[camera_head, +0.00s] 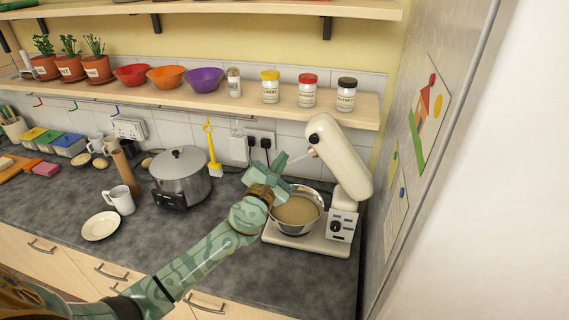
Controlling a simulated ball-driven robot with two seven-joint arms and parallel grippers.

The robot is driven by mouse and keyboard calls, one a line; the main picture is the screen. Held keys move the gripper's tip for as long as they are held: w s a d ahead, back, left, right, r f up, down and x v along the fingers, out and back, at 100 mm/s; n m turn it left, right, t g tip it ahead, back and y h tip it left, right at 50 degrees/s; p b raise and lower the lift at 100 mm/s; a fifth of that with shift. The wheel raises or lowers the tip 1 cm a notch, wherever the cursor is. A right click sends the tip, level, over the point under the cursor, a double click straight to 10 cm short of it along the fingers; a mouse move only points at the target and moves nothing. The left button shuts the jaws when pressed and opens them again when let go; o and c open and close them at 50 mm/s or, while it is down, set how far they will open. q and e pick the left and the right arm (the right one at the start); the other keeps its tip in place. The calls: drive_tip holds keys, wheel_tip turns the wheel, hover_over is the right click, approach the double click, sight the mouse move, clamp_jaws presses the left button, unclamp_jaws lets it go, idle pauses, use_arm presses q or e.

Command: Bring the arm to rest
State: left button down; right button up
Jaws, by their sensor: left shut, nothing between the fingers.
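My left arm comes in from the lower left and reaches over the dark counter. My left gripper (281,167) is shut and empty, in front of the stand mixer (341,160). It hangs above and beside the far left rim of the mixer's metal bowl (313,212); I cannot tell whether it touches the rim. The mixer's cream head is tilted up, and the bowl holds a beige mass. The gripper hides part of the bowl's left side. My right gripper is not in view.
A lidded pot (181,181) stands left of my gripper, with a yellow brush (213,150) hanging behind. A white mug (121,201) and a plate (101,226) stand further left. A shelf with jars and bowls runs above. The counter (215,274) right of my forearm is clear.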

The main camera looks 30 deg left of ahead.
use_arm(q)
drive_tip(key=s+f+m+g+y, duration=0.1)
drive_tip(key=s+f+m+g, duration=0.3)
drive_tip(key=s+m, duration=0.75)
drive_tip(key=s+f+m+g+y, duration=0.1)
drive_tip(key=s+f+m+g, duration=0.3)
drive_tip(key=s+m, duration=0.7)
drive_tip(key=s+f+m+g+y, duration=0.1)
drive_tip(key=s+f+m+g, duration=0.3)
drive_tip(key=s+m, duration=0.7)
drive_tip(key=s+d+f+m+g+h+b, duration=0.15)
drive_tip(key=f+b, duration=0.45)
drive_tip(key=f, duration=1.3)
drive_tip(key=d+f+g+h+b, duration=0.1)
drive_tip(key=d+f+g+b, duration=0.35)
drive_tip(key=f, duration=1.55)
drive_tip(key=s+a+f+n+g+h+b, duration=0.1)
drive_tip(key=s+f+n+h+b, duration=0.1)
drive_tip(key=s+f+b, duration=1)
drive_tip(key=s+f, duration=0.8)
drive_tip(key=f, duration=0.5)
drive_tip(key=shift+a+f, duration=0.15)
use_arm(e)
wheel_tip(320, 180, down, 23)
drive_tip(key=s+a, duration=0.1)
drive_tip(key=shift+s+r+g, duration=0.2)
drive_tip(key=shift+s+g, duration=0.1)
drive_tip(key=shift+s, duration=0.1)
